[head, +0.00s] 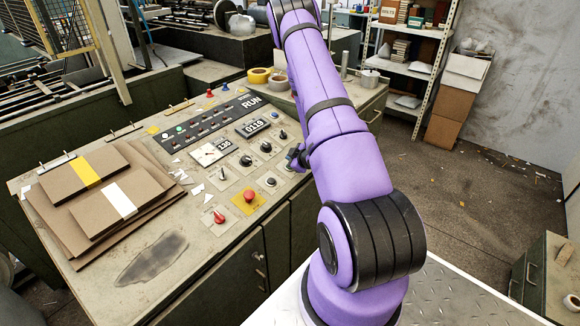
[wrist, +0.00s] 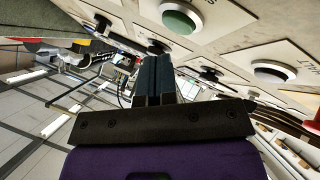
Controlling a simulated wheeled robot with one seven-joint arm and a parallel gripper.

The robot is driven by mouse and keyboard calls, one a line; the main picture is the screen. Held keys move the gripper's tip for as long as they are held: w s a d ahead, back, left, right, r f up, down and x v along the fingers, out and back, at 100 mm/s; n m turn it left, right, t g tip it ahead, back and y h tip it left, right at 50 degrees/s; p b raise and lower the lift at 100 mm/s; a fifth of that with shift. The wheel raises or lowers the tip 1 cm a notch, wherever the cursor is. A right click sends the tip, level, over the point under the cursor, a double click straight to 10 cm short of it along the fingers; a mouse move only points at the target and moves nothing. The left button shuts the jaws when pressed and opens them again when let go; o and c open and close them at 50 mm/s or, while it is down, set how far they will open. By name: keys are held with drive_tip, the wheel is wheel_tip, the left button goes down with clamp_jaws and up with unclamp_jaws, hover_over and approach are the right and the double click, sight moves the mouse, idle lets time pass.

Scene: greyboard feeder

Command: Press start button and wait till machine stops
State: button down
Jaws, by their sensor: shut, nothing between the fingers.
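The control console (head: 150,205) has a sloping top with a dark panel that reads RUN (head: 251,101) and a counter that reads 0119 (head: 253,127). My gripper (head: 292,157) is at the console's right edge, small and partly hidden by my arm. In the wrist view my gripper (wrist: 155,58) is shut and empty, its fingers side by side. A green button (wrist: 180,19) with a pale ring lies just right of the fingertips; contact is not visible. I cannot pick out the green button in the head view.
A red mushroom button (head: 249,195) on a yellow plate and a red knob (head: 219,216) are near the console's front edge. Several black knobs surround the counters. Brown board stacks (head: 82,172) lie at left.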

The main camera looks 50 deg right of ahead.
drive_tip(key=shift+s+r, duration=0.2)
drive_tip(key=shift+r, duration=0.5)
drive_tip(key=shift+s+r, duration=0.2)
drive_tip(key=shift+r, duration=0.55)
drive_tip(key=shift+s+r, duration=0.2)
drive_tip(key=shift+r, duration=0.5)
